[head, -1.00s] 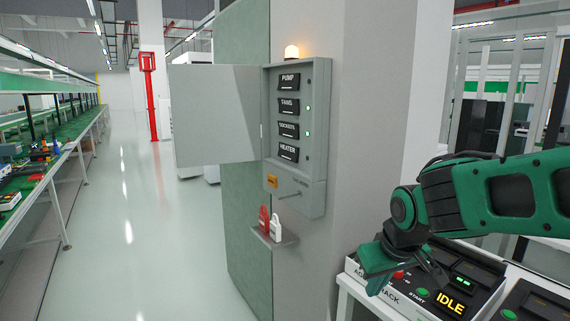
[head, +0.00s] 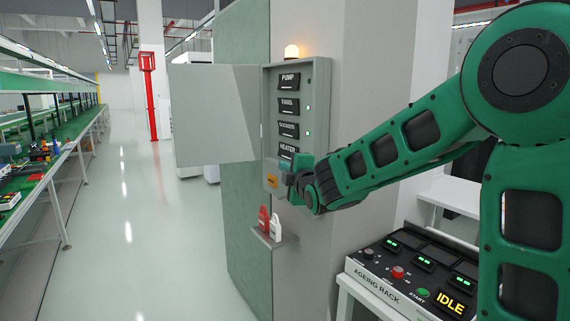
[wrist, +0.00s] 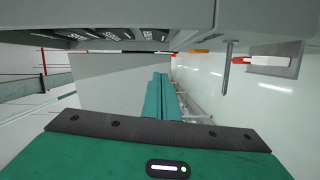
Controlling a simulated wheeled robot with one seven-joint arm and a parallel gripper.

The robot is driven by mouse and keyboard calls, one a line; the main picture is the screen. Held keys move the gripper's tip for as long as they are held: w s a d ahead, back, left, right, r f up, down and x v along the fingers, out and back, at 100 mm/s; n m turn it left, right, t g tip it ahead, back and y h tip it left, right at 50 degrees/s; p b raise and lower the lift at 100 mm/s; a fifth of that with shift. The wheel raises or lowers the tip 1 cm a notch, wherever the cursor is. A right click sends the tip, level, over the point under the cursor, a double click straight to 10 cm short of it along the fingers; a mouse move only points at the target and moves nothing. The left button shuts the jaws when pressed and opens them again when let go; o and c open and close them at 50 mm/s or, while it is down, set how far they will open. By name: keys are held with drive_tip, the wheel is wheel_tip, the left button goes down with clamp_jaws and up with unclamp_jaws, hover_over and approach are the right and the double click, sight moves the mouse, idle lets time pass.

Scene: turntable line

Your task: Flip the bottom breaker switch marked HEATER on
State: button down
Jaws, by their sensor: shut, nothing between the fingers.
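The grey breaker panel (head: 318,80) hangs on the column with its door open to the left. Its black switches run down from PUMP to FANS, SOCKETS and, lowest, HEATER (head: 287,149). Green lamps glow beside FANS and SOCKETS; none shows lit beside PUMP. My gripper (head: 292,181) is at the panel's lower part, just below HEATER, and it and my wrist cover the area beside that switch. Its shut, empty fingers show in the wrist view (wrist: 161,95), with the panel face (wrist: 140,15) above them. HEATER's lever position is too small to tell.
The open panel door (head: 215,115) stands out to the left. A metal rod (wrist: 227,70) sticks out from the panel's lower part. Red and white padlocks (head: 264,220) sit on a small shelf below. An ageing rack (head: 400,285) reading IDLE stands lower right.

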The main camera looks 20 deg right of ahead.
approach(287, 152)
drive_tip(key=w+a+f, duration=0.2)
drive_tip(key=w+a, duration=0.3)
drive_tip(key=a, duration=0.1)
drive_tip(key=d, duration=0.1)
drive_tip(key=w+d, duration=0.1)
drive_tip(key=d, duration=0.2)
drive_tip(key=shift+w, duration=0.4)
